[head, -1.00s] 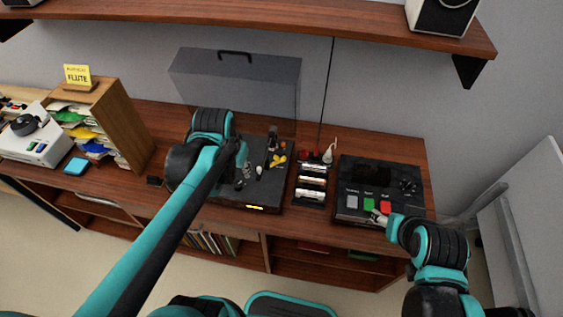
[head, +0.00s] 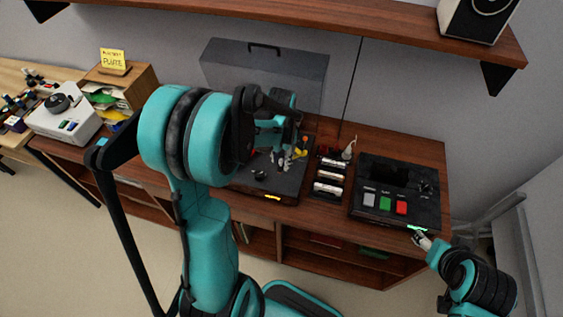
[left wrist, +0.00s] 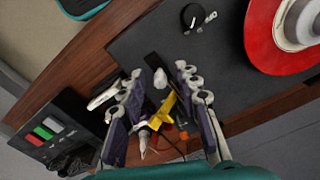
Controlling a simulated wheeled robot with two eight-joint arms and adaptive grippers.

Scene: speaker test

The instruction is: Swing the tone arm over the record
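The black turntable deck (head: 262,182) stands on the brown cabinet, partly hidden by my left arm. In the left wrist view, a red disc with a pale centre (left wrist: 262,45), seemingly the record, lies at the upper right. My left gripper (left wrist: 162,112) is open above the deck. A yellow piece (left wrist: 172,108) and a silver pointed tip (left wrist: 145,138), perhaps parts of the tone arm, show between its fingers. I cannot tell whether they touch.
The button box (head: 395,190) has grey, green and red buttons and a lit green strip. A rack of light cylinders (head: 328,178) stands between deck and box. A grey raised lid (head: 265,75) is behind the deck. A white device (head: 65,118) is at left.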

